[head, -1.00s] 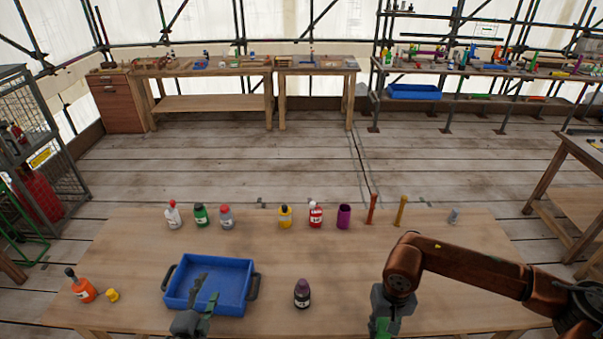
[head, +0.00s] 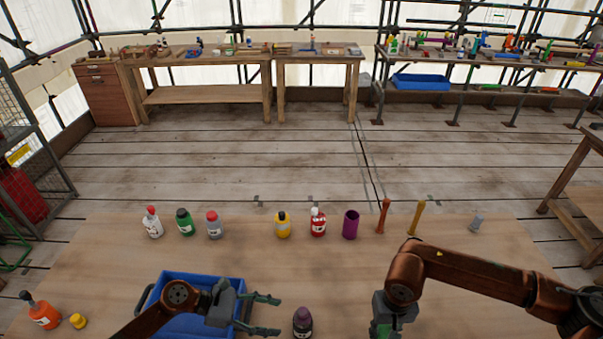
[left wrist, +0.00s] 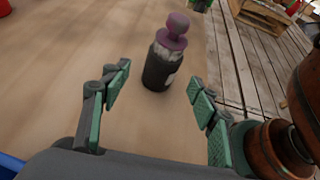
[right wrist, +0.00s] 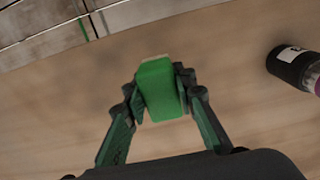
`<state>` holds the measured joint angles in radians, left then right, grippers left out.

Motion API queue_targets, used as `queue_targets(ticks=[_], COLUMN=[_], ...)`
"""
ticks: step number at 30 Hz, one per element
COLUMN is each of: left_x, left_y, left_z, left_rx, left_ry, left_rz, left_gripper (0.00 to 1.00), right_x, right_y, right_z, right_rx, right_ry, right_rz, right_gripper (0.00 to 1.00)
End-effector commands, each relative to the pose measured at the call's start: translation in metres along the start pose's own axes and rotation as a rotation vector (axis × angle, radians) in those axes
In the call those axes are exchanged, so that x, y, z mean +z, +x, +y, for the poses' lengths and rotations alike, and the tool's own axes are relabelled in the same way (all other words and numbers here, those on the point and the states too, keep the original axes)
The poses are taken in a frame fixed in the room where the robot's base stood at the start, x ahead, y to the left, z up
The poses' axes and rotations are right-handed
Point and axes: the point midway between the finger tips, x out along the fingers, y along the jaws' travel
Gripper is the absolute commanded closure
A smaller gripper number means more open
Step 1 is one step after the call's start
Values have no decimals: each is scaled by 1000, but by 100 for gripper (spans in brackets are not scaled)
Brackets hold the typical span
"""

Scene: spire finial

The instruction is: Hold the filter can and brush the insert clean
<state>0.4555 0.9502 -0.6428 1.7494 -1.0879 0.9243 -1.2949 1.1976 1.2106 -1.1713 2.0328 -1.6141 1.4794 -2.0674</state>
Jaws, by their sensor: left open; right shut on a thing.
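A dark bottle with a purple knob top (head: 303,321) stands upright near the table's front edge. In the left wrist view the bottle (left wrist: 160,62) is ahead of and between the spread fingers, apart from them. My left gripper (head: 274,315) is open and empty, pointing right toward the bottle from over the blue tray. My right gripper (right wrist: 160,100) is shut on a green block (right wrist: 160,88) with a pale far edge; I cannot tell if it is the brush. In the head view the right fingertips are mostly cut off. No thing is clearly recognisable as the filter can or its insert.
A blue tray (head: 160,290) lies beneath my left arm. An orange bottle (head: 43,315) and yellow cap (head: 78,321) are at left. The table's middle is clear.

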Motion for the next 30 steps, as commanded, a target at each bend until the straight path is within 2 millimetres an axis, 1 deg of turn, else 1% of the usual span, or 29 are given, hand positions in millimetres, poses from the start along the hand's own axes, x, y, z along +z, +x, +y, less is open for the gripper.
queue_targets(ticks=[1,3,5,8,11,20,21,24,30], left_x=[-8,-13,-15,-16,-16,-17,-19,-21,-20], left_y=[-1,-3,-2,4,14,58,64,77,92], left_z=[-1,-4,-4,-5,-6,-7,-7,-8,-8], left_rx=[-15,-30,-35,-36,-36,-37,-37,-37,-37], left_ry=[19,37,44,46,44,45,45,44,44], left_rz=[26,47,55,56,55,53,52,53,54], left_gripper=[45,45,45,45,45,45,45,45,45], right_x=[0,-1,-1,-1,-1,0,-1,-1,-1], right_y=[2,3,2,1,-1,-6,0,6,11], right_z=[0,-1,-2,-2,-2,-2,-2,-1,-1], right_rx=[0,0,0,0,0,0,0,0,0], right_ry=[-1,-2,-4,-5,-6,-4,-4,-3,-2], right_rz=[0,1,1,2,3,5,3,-1,-3], right_gripper=[95,95,95,95,95,95,95,95,95])
